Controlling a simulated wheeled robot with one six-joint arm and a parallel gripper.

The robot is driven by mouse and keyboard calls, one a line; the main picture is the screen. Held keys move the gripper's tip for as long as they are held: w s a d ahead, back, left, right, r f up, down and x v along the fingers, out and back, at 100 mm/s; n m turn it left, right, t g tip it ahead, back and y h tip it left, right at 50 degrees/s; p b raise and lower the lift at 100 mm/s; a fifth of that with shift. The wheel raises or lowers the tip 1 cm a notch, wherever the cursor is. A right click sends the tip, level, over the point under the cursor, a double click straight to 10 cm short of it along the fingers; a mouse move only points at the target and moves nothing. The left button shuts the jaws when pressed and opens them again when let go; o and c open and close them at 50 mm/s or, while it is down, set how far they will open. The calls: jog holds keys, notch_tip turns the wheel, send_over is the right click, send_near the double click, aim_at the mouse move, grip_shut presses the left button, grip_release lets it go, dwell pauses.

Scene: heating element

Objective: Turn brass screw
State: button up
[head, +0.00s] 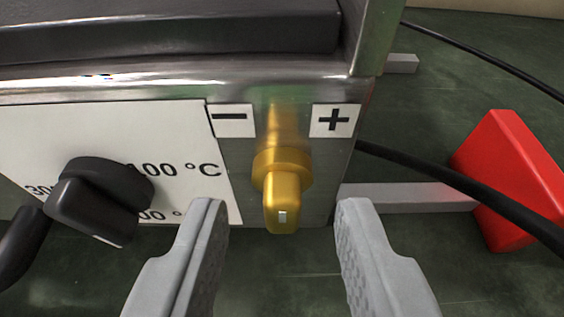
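The brass screw (282,190) sticks out of the front of the metal heating unit, between a minus label (232,120) and a plus label (333,120). Its flat grip has a small pale mark at the outer end. My gripper (281,210) is open and empty. Its two grey fingers stand on either side of the screw's end, with a clear gap on both sides, and neither appears to touch it.
A black knob (97,200) sits on the white temperature panel (110,140) at left. A black cable (450,180) runs out at right, past a red block (505,180). A pale bar (410,197) lies low beside the unit. Dark green surface lies below.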

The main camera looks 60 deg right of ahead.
jog(key=shift+x, duration=0.75)
jog(key=c, duration=0.7)
jog(key=shift+c, duration=0.2)
jog(key=shift+m, duration=0.3)
jog(key=m+t, duration=0.1)
jog(key=m, duration=0.1)
jog(key=m+t+y, duration=0.1)
jog(key=shift+s+d+f+m+t, duration=0.1)
jog(key=shift+s+d+m+t, duration=0.1)
jog(key=shift+s+m+t, duration=0.15)
jog(key=m+t, duration=0.2)
jog(key=m, duration=0.2)
jog(key=shift+f+y, duration=0.15)
jog(key=shift+y, duration=0.15)
